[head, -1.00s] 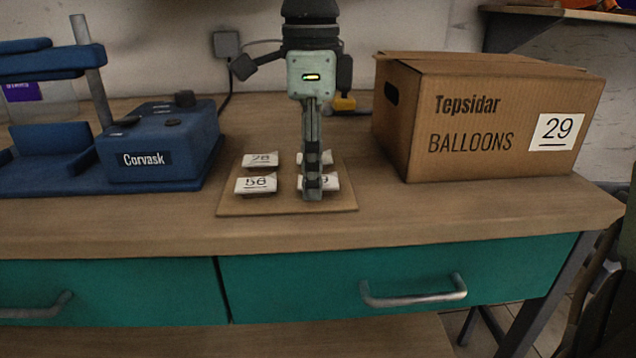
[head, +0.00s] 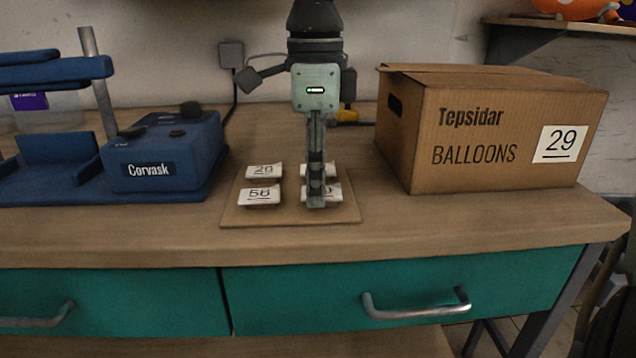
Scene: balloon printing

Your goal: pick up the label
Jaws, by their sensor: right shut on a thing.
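A thin board (head: 290,216) on the workbench carries several small white number labels. The back left label (head: 264,171) reads 28 and the front left label (head: 259,196) reads 58. The front right label (head: 331,193) is partly covered by my right gripper; only its last digit shows, not clearly. A back right label (head: 329,169) is mostly hidden behind the fingers. My right gripper (head: 316,203) points down over the right side of the board. It is shut on the front right label, which is still at board level. My left gripper is not in view.
A cardboard box (head: 470,150) marked Tepsidar Balloons 29 stands to the right. A blue Corvask machine (head: 163,150) stands to the left. Bare bench top lies in front of the board. Teal drawers (head: 400,290) with metal handles are below.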

